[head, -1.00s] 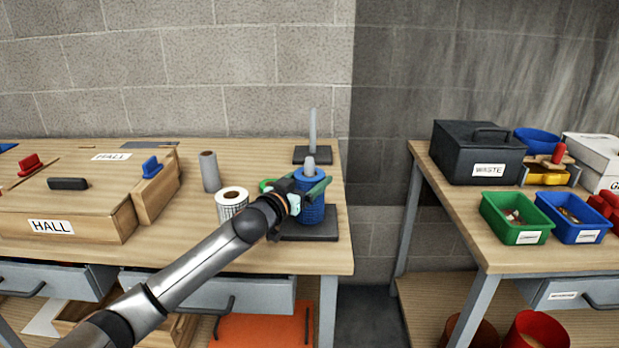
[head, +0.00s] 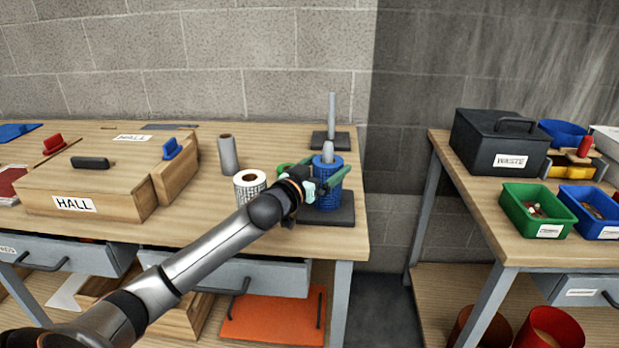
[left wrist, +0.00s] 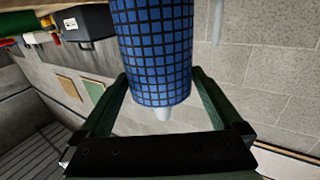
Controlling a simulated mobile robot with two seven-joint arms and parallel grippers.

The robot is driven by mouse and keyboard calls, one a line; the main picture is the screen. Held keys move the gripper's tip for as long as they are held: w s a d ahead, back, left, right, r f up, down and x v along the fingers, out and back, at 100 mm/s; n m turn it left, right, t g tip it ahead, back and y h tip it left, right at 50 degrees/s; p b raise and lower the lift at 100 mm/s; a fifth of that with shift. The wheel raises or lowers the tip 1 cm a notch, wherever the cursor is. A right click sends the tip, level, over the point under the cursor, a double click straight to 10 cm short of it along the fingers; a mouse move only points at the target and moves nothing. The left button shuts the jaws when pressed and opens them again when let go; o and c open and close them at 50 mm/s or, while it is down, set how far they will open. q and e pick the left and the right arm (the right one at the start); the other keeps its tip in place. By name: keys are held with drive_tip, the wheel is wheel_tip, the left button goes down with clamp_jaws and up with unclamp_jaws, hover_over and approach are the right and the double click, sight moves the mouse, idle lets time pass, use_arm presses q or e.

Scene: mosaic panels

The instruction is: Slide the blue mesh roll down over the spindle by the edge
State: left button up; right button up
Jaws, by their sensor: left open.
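The blue mesh roll (head: 332,192) stands upright around the spindle (head: 328,150) by the table's front right edge. The spindle's pale rounded tip sticks out of the roll's top. The roll's lower end appears to rest on the dark square base (head: 345,215). My left gripper (head: 327,176) is at the roll's upper part, fingers on either side. In the left wrist view the gripper (left wrist: 160,80) is open, with the blue roll (left wrist: 155,50) between its green fingers and visible gaps beside it. The spindle tip (left wrist: 163,114) shows there too. My right gripper is not in view.
A second, bare spindle (head: 332,115) stands behind. A white mesh roll (head: 249,188), a grey roll (head: 228,155) and a partly hidden green object (head: 284,169) stand left of it. Wooden HALL boxes (head: 100,190) fill the left. A gap separates the right table (head: 470,205).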

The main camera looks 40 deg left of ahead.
use_arm(q)
drive_tip(key=s, duration=1.1)
drive_tip(key=shift+s+d+b, duration=0.15)
drive_tip(key=shift+s+b, duration=0.15)
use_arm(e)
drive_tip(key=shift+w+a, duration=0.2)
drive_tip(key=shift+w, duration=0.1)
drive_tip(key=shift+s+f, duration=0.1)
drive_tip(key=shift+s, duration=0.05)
